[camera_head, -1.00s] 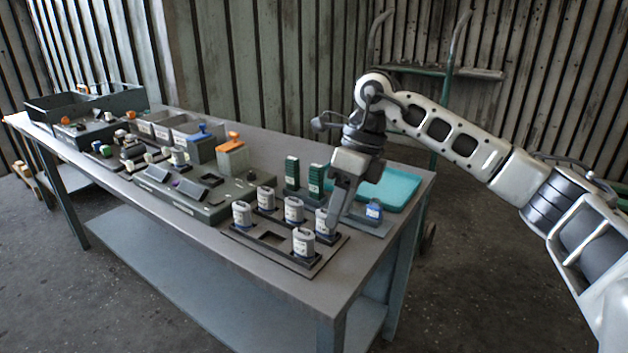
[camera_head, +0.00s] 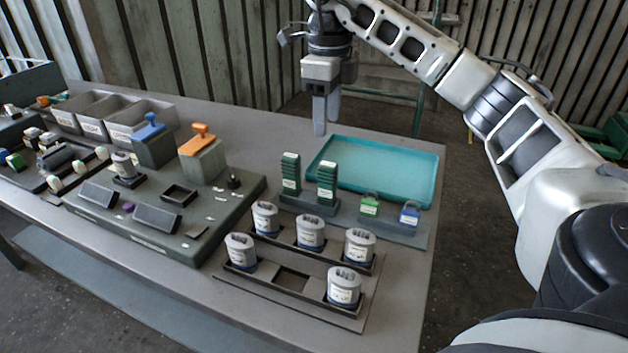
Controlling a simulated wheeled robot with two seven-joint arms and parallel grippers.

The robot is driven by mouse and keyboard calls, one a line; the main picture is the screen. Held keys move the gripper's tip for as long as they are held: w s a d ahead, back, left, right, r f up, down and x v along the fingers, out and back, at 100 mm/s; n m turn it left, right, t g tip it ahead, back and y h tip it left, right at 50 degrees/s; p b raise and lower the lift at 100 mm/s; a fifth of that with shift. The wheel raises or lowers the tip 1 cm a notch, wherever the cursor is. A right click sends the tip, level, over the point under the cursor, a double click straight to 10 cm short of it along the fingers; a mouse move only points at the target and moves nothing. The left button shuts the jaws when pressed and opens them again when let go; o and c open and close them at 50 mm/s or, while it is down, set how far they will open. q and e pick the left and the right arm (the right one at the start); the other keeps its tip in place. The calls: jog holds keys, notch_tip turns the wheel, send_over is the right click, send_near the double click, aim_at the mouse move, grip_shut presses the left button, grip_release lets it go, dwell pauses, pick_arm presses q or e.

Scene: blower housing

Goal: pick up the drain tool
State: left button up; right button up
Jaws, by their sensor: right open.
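I cannot tell for sure which thing is the drain tool. Two handled pieces stand out: one with a blue handle (camera_head: 149,128) and one with an orange handle (camera_head: 199,139). Both stand upright in grey blocks at the middle left of the bench. My right gripper (camera_head: 327,125) is open and empty, pointing down with its fingers apart. It hangs near the back-left corner of the teal tray (camera_head: 425,190), to the right of both handled pieces and clear of them. My left gripper is not in view.
Several white canisters (camera_head: 310,232) stand in a dark rack at the front. Two dark green ribbed blocks (camera_head: 327,180), a green piece (camera_head: 369,205) and a blue piece (camera_head: 410,214) stand before the empty tray. Labelled grey bins (camera_head: 128,122) sit behind left.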

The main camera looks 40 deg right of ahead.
aim_at(328, 177)
jog(key=f, duration=0.8)
jog(key=shift+s, duration=0.3)
notch_tip(328, 177, down, 6)
jog(key=shift+w+d+r+p, duration=0.15)
jog(key=shift+r+p, duration=0.1)
jog(key=shift+p, duration=0.55)
jog(key=shift+f, duration=0.25)
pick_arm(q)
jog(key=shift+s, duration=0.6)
pick_arm(e)
jog(key=c, duration=0.9)
